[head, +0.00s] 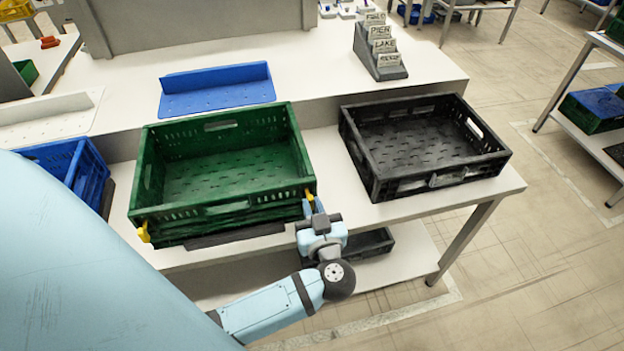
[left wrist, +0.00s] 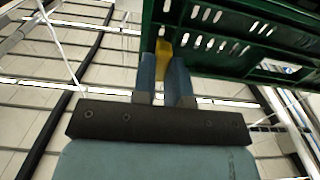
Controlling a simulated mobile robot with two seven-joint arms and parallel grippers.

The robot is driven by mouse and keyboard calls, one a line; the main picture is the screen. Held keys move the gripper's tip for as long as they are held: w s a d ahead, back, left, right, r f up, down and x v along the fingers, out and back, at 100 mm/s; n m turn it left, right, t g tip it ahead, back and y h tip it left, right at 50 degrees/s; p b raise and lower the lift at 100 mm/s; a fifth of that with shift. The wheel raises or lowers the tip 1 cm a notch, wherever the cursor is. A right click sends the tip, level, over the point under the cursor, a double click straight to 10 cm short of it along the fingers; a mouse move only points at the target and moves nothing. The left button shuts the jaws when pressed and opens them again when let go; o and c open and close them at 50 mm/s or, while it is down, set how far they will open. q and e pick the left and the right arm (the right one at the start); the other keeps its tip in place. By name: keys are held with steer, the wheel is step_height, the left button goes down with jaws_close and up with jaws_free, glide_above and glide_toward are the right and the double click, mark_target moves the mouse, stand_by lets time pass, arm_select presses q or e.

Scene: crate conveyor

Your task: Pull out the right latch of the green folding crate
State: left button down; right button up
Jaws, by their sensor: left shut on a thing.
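The green folding crate (head: 225,165) stands with its walls up on the white table. Its right latch, a small yellow tab (head: 308,195), is at the crate's front right corner. A second yellow latch (head: 143,232) is at the front left corner. My left gripper (head: 313,205) is at the front right corner with its fingers on the right latch. In the left wrist view the yellow latch (left wrist: 163,52) sits between the two blue fingers (left wrist: 165,78), just below the green crate wall (left wrist: 230,40). The fingers partly hide the latch. My right gripper is not in view.
A black crate (head: 374,172) stands to the right on the same table. A blue crate (head: 97,187) is at the left, and a flat blue panel (head: 215,95) lies behind. A dark tray (head: 375,247) sits on the shelf below. A card holder (head: 390,72) stands at the back.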

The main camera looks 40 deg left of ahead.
arm_select(q)
steer(key=shift+s+f, duration=0.1)
steer(key=shift+s, duration=0.05)
steer(key=c, duration=1.1)
jaws_free()
